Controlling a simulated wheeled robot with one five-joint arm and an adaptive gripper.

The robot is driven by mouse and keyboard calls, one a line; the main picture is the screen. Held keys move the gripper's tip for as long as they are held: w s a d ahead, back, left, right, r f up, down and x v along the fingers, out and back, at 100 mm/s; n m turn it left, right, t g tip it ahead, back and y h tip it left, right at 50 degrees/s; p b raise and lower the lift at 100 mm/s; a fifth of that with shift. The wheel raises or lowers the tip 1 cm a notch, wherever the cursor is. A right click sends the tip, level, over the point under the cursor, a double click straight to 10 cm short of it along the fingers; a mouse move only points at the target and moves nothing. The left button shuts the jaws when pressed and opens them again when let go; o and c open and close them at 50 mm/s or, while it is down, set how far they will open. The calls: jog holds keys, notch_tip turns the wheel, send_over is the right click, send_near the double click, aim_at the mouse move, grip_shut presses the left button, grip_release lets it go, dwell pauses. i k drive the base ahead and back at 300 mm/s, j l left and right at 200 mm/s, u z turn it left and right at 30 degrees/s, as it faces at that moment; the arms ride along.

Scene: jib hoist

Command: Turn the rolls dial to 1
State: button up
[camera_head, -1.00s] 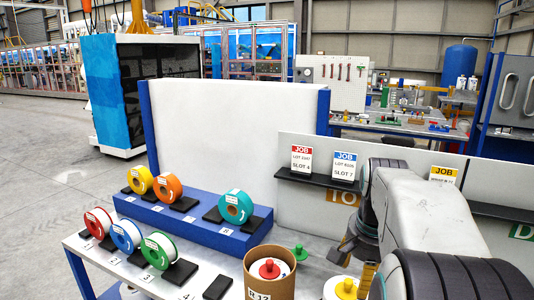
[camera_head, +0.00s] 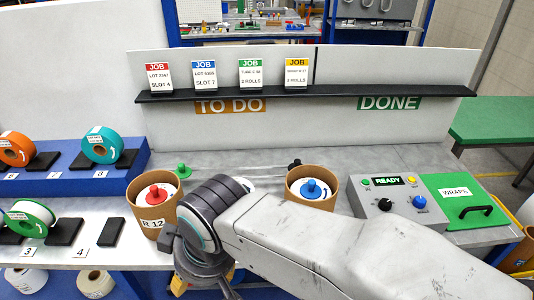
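A grey control box (camera_head: 400,222) stands on the bench at the right. It has a small screen reading READY (camera_head: 386,181), a green button at the screen's left and a yellow one at its right. Below are a black knob (camera_head: 385,204) and a blue knob (camera_head: 419,202). Their markings are too small to read, so I cannot tell the rolls dial's setting. My gripper (camera_head: 212,286) is low in the picture, left of the control box and well apart from it. My own arm partly hides it, and I cannot tell its opening.
A green WRAPS lid (camera_head: 462,199) with a black handle adjoins the control box. Brown tubs with a red-knobbed (camera_head: 153,220) and a blue-knobbed roll (camera_head: 312,205) stand on the bench. Coloured rolls sit at the left. Job cards (camera_head: 204,75) stand on the black shelf (camera_head: 309,92) behind.

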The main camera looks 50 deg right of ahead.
aim_at(419, 202)
jog(key=z, duration=2.85)
